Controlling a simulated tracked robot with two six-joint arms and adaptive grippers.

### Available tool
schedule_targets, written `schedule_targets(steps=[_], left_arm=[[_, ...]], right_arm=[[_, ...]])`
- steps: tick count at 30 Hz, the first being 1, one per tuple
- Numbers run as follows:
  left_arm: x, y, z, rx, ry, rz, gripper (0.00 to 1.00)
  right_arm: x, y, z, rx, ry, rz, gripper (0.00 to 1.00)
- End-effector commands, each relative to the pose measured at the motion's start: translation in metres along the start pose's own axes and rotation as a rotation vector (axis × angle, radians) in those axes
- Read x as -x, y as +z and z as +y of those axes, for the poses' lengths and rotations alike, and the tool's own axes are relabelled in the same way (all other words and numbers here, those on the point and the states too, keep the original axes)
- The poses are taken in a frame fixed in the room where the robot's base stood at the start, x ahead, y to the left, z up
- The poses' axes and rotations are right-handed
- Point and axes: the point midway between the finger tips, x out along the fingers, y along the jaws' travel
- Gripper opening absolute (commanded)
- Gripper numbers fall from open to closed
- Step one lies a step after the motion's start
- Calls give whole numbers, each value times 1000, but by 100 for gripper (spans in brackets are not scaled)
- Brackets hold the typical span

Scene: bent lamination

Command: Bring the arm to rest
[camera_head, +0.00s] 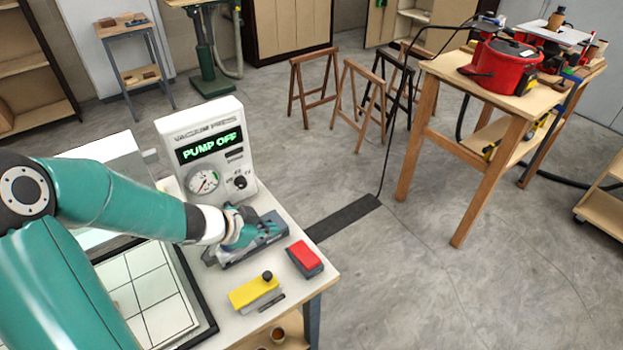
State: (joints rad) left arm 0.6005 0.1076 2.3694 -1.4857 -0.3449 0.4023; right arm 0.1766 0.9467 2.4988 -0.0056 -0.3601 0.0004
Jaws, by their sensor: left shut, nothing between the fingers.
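My left arm comes in from the left over the bench. My right gripper is not in view.
On the bench (305,290) lie a red-topped block (304,257) and a yellow block (253,290) with a black knob. A gridded panel (150,297) lies under my arm. Sawhorses (312,85) and a wooden table (484,85) with a red machine (500,65) stand beyond open floor.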

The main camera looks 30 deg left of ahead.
Motion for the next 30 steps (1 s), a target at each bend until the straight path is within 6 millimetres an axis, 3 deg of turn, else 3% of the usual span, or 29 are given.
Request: schedule_targets(steps=[5,8,11,14,18,22,26,30], left_arm=[[-3,-3,4,-10,11,5,0],[-19,-3,23,-20,65,-1,0],[-46,3,59,-26,168,-23,0],[-81,18,114,50,294,-74,0],[-121,54,200,253,427,-219,0],[-137,99,261,437,451,-398,0],[-138,143,295,586,395,-564,0],[-134,170,298,706,293,-667,0]], right_arm=[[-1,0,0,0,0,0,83],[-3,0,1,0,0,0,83],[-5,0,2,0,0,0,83],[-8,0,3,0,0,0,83],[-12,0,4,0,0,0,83],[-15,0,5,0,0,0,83],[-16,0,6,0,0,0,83],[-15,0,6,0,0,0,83]])
